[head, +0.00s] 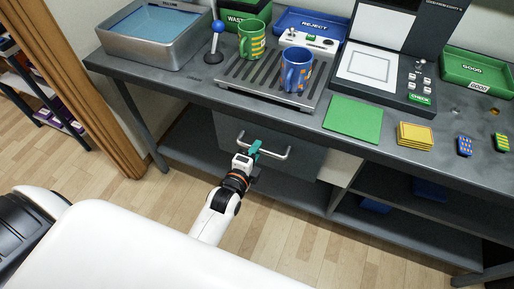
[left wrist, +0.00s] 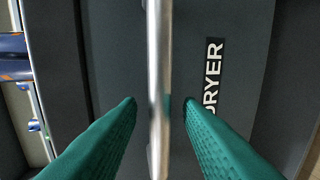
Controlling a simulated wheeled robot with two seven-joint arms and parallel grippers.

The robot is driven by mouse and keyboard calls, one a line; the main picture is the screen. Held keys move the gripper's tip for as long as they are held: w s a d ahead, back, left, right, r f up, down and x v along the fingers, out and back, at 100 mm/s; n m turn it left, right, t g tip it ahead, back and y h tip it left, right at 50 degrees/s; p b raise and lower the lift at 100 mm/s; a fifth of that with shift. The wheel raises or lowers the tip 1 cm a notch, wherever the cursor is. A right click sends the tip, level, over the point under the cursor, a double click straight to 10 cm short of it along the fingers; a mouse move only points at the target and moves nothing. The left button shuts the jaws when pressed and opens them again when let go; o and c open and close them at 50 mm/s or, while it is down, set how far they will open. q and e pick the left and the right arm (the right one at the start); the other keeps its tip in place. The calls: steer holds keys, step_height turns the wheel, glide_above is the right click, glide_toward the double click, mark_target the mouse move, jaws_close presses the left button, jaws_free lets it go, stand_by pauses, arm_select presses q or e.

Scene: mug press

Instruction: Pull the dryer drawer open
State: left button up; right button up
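The dryer drawer is a dark grey front below the counter in the head view (head: 308,163), with a pale bar handle (head: 279,155) across it. In the left wrist view, the drawer front (left wrist: 120,50) carries a black label reading DRYER (left wrist: 212,75), and the silver handle (left wrist: 158,60) runs upright through the middle. My left gripper (head: 257,148) is at the handle. Its green fingers are open, one on each side of the bar (left wrist: 160,104), with a gap visible on both sides. My right gripper is not in view.
On the counter above are a slatted rack (head: 240,72) with a green mug (head: 251,40) and a blue mug (head: 295,70), a metal basin (head: 150,50) and a green mat (head: 353,120). Open shelves (head: 400,195) lie right of the drawer. The wooden floor (head: 290,240) in front shows free room.

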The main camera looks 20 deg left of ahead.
arm_select(q)
steer(key=shift+x, duration=0.9)
steer(key=shift+c, duration=0.3)
jaws_close()
